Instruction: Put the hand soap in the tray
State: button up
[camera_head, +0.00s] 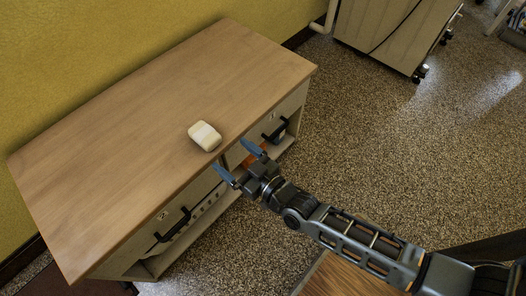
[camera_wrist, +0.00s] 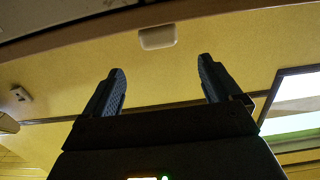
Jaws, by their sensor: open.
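The hand soap (camera_head: 205,136), a pale cream bar with a lighter band, lies on the wooden top of a cabinet (camera_head: 130,120), close to its front edge. My gripper (camera_head: 228,154) is open and empty, with its blue fingers pointing toward the soap from just off the front edge. In the wrist view the soap (camera_wrist: 157,37) shows beyond and between the spread fingertips (camera_wrist: 161,68), apart from them. I cannot make out a tray in either view.
The cabinet front has drawers with black handles (camera_head: 173,225) below the top. The rest of the cabinet top is bare. A yellow wall (camera_head: 90,50) stands behind it. A wheeled grey unit (camera_head: 395,35) stands at the upper right, and speckled floor (camera_head: 400,130) lies between.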

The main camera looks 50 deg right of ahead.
jog(key=s+r+g, duration=0.1)
jog(key=s+r, duration=0.9)
jog(key=s, duration=0.4)
jog(key=s+r+g, duration=0.1)
jog(key=s+r, duration=0.9)
jog(key=s, duration=0.4)
jog(key=shift+s+g, duration=0.25)
jog(key=shift+g, duration=0.05)
